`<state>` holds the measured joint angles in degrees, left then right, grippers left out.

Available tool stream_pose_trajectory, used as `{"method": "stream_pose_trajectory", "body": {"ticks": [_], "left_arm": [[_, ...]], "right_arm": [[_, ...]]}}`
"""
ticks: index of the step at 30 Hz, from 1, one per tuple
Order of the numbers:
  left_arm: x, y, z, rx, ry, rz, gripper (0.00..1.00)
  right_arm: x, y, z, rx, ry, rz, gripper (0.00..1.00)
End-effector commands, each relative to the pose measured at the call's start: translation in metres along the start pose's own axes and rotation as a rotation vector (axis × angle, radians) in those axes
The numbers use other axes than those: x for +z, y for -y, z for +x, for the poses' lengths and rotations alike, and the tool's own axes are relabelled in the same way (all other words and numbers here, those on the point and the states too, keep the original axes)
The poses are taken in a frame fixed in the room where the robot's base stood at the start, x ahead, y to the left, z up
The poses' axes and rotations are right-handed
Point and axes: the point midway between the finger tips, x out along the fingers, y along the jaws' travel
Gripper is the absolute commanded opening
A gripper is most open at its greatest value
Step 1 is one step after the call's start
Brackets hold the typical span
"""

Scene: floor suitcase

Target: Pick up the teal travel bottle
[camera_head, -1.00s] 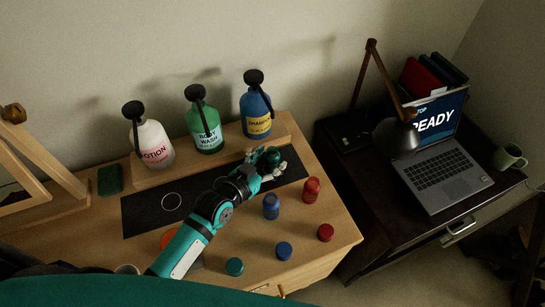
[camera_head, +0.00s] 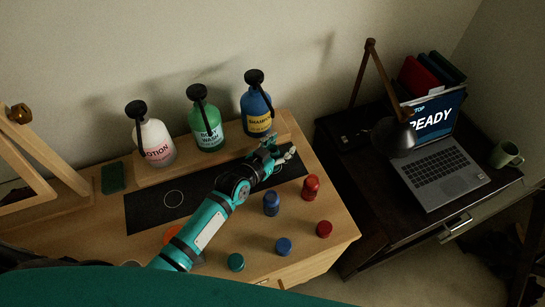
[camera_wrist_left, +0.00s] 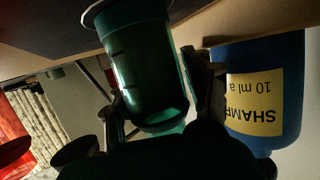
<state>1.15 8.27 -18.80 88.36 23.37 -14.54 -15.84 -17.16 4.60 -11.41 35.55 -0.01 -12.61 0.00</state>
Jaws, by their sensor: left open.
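The teal travel bottle (camera_wrist_left: 145,70) is a translucent teal, open-looking container that shows large in the left wrist view, with dark marks on its side. The two fingers of my left gripper (camera_wrist_left: 158,108) are open on either side of it; I cannot tell whether they touch it. In the head view my left gripper (camera_head: 275,157) is over the right part of the black mat (camera_head: 148,211), and the bottle is mostly hidden by it. A teal cap (camera_head: 235,262) lies near the front edge of the dresser. My right gripper is not in view.
Lotion (camera_head: 155,143), body wash (camera_head: 207,122) and shampoo (camera_head: 257,108) pump bottles stand behind on a raised shelf. Blue (camera_head: 271,204) and red (camera_head: 310,187) travel bottles stand to the right, with blue (camera_head: 283,246) and red (camera_head: 323,229) caps in front.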

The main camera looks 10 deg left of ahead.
Motion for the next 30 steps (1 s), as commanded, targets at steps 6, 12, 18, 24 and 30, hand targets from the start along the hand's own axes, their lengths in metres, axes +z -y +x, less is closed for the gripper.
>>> {"method": "stream_pose_trajectory", "body": {"ticks": [6, 12, 18, 24, 30], "left_arm": [[0.0000, 0.0003, -0.0003, 0.000, 0.000, 0.000, 0.20], [0.0000, 0.0004, -0.0003, 0.000, 0.000, 0.000, 0.00], [-0.0002, 0.0004, -0.0003, -0.001, 0.000, 0.000, 0.00], [-0.0006, 0.0004, -0.0003, -0.001, -0.001, 0.000, 0.00], [-0.0097, 0.0002, -0.0024, 0.000, -0.005, -0.001, 0.00]], "right_arm": [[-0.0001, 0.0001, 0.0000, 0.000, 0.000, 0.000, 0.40], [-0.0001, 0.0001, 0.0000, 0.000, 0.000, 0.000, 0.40], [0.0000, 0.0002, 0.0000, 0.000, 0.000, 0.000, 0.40], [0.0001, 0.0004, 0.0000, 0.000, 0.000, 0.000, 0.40], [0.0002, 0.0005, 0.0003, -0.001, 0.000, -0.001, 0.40]]}}
